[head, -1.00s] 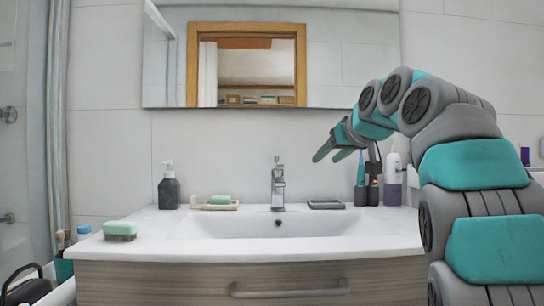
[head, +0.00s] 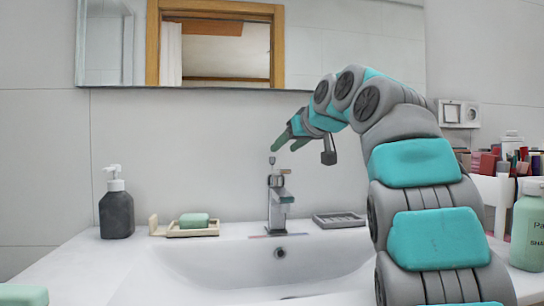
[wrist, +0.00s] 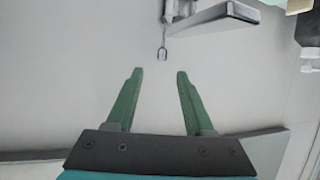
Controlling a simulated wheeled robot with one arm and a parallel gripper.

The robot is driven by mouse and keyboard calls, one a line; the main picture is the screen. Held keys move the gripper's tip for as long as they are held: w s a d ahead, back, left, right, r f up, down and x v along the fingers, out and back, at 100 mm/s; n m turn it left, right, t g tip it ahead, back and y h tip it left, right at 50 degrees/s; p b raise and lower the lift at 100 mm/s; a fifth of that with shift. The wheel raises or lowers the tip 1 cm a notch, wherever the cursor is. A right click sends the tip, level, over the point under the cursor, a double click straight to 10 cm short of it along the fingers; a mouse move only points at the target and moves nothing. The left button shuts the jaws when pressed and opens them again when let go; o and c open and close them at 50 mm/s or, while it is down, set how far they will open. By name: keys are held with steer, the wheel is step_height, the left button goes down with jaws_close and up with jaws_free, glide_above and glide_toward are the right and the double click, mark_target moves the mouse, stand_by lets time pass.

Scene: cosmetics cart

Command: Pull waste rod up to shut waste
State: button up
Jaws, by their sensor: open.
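The chrome faucet (head: 278,203) stands at the back of the white basin. The waste rod (head: 272,161) shows as a thin upright metal piece with a small knob at the faucet's top rear. In the wrist view a small metal loop-shaped rod end (wrist: 162,54) lies just beyond the fingertips, left of the faucet's spout (wrist: 212,18). My gripper (head: 285,147) is just above and slightly right of the rod in the head view. Its two green fingers are apart and empty, with the rod end in line with the gap (wrist: 160,73) between them. The rod's lower part is hidden.
A dark soap bottle (head: 117,210) and a soap dish (head: 190,232) with green soap stand left of the faucet. A grey tray (head: 339,220) lies to its right. A pale green bottle (head: 528,225) and crowded cosmetics (head: 505,160) are at the right. The wall and mirror (head: 330,45) are behind.

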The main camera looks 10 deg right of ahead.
steer(key=p+x, duration=0.1)
steer(key=x, duration=0.6)
jaws_close()
stand_by(0.3)
stand_by(1.0)
